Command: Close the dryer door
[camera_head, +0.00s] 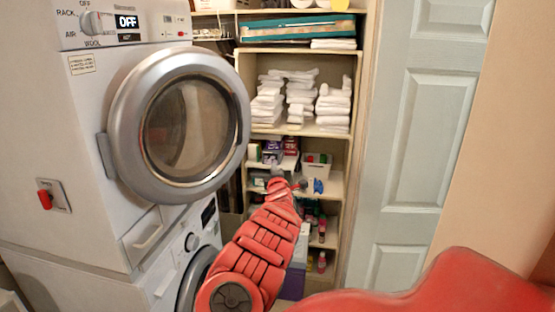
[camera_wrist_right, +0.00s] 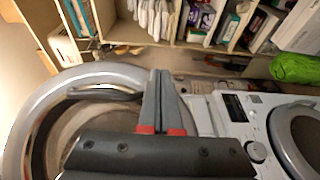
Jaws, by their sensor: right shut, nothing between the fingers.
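The dryer (camera_head: 85,110) is the upper white machine at the left in the head view. Its round door (camera_head: 128,165) has a wide silver rim around dark glass. The door sits over the front opening and its right edge stands out past the cabinet; I cannot tell whether it is ajar or fully shut. The door rim also shows at the left of the right wrist view (camera_wrist_right: 38,100). My right gripper (camera_head: 278,173) is right of the door's lower right edge. Its fingers (camera_wrist_right: 160,74) are together and empty, overlapping the rim in the wrist view; contact is unclear. My left gripper is out of view.
A white washer (camera_head: 165,283) stands below the dryer. Behind are shelves (camera_head: 300,132) with folded white towels (camera_head: 335,105), boxes and bottles. A pale panelled door (camera_head: 415,150) is at the right. A green bag (camera_wrist_right: 298,68) shows in the wrist view.

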